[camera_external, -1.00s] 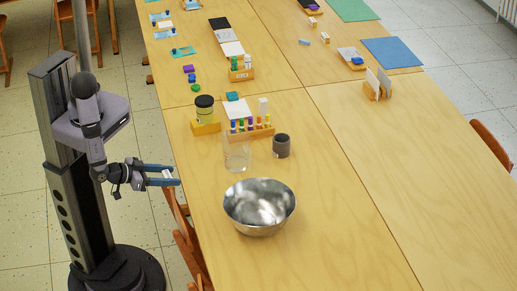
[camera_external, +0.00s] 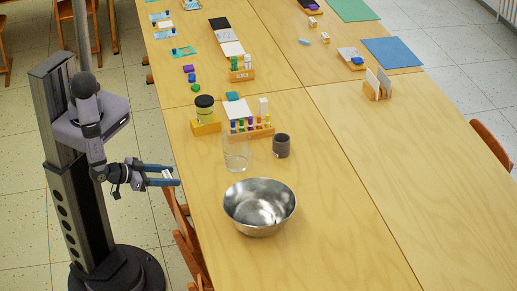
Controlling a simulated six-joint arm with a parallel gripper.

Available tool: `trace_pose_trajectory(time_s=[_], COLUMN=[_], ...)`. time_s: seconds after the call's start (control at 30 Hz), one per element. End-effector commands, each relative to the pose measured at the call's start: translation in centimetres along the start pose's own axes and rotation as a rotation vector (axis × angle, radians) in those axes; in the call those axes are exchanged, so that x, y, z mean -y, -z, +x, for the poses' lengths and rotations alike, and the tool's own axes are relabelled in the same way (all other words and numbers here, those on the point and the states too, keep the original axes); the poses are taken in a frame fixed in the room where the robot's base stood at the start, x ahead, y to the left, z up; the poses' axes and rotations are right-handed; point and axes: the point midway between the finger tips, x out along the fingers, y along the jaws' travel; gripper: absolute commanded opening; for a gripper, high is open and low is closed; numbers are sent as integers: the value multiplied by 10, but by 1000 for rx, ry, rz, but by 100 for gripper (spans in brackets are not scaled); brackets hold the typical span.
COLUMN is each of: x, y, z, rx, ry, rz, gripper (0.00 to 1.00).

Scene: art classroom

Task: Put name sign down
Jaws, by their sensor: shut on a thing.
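My gripper (camera_external: 175,175) is at the left, just off the left edge of the table, with its blue fingers pointing right. It is shut on a small white piece, which I take to be the name sign (camera_external: 166,173). Its lettering and shape are too small to make out. The wooden table (camera_external: 340,190) lies to the right of my gripper.
A steel bowl (camera_external: 259,206), a clear glass (camera_external: 237,155) and a dark cup (camera_external: 281,146) stand on the near table. Behind them are a lidded jar (camera_external: 204,109) and a wooden rack (camera_external: 250,132) of colored bottles. Chairs (camera_external: 190,248) stand along the left edge.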

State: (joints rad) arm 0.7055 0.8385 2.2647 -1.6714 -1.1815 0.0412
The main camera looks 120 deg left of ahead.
Motion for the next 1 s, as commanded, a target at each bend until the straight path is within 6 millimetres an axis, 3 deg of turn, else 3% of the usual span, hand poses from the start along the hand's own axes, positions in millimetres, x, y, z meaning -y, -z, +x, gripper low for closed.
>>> trace_pose_trajectory(time_s=[0.27,0.47,0.6,0.7,0.87,1.0], x=[14,44,73,84,78,53], y=[0,12,28,43,68,80], z=[22,65,97,119,147,153], rx=[0,-1,-2,-2,-2,-1], ry=[68,219,325,334,235,92], rz=[-30,-96,-141,-144,-101,-38], gripper=[27,27,27,27,27,27])
